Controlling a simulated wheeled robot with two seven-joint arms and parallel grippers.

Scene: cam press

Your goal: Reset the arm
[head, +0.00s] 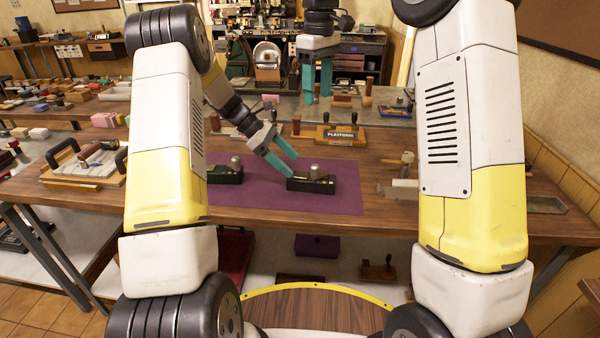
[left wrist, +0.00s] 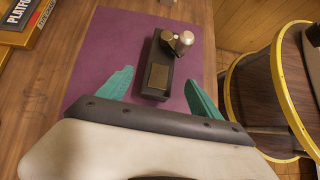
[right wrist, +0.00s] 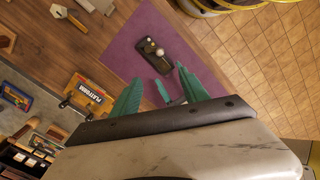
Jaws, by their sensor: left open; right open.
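A small black press (head: 312,181) with a rounded metal knob lies on the purple mat (head: 345,200). In the left wrist view the press (left wrist: 157,75) shows a flat bronze plate and a silver round part at its far end. A similar black device (head: 226,173) sits further left on the mat, partly behind my arm. My left gripper (head: 291,166) is open and empty just left of the first press; in its wrist view the press appears between the fingers. Contact cannot be told. My right gripper (head: 317,98) is open and empty, raised above the table's far side.
A wooden "PLATFORM" block (head: 340,135) stands behind the mat. A tray with black handles (head: 85,165) is at the left. A hammer-like tool (head: 397,160) and a grey metal tray (head: 545,204) lie at the right. The mat's front right is clear.

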